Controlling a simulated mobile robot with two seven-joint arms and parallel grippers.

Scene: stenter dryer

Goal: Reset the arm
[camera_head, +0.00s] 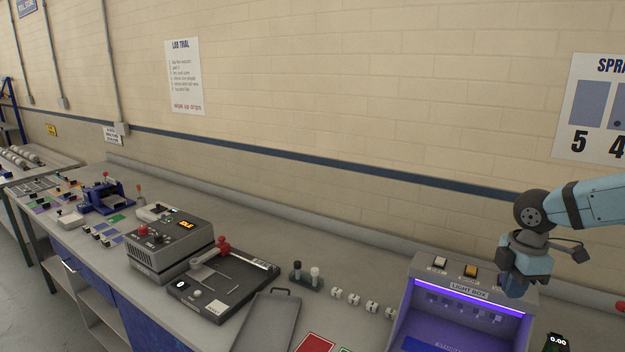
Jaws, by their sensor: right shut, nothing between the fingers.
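My right arm comes in from the right edge, blue with dark joints. My right gripper (514,286) points down in front of the upper right part of the light box (428,272). It is shut and I see nothing held in it. It hides part of the light box's top panel. I cannot tell whether it touches the box. My left gripper is not in view.
The light box has buttons on top and a lit purple interior. Left of it on the long grey bench stand small white pieces, a dark tray (258,330), a black device with a red knob (222,290) and a grey control box (168,247). A small digital display (556,342) stands at lower right.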

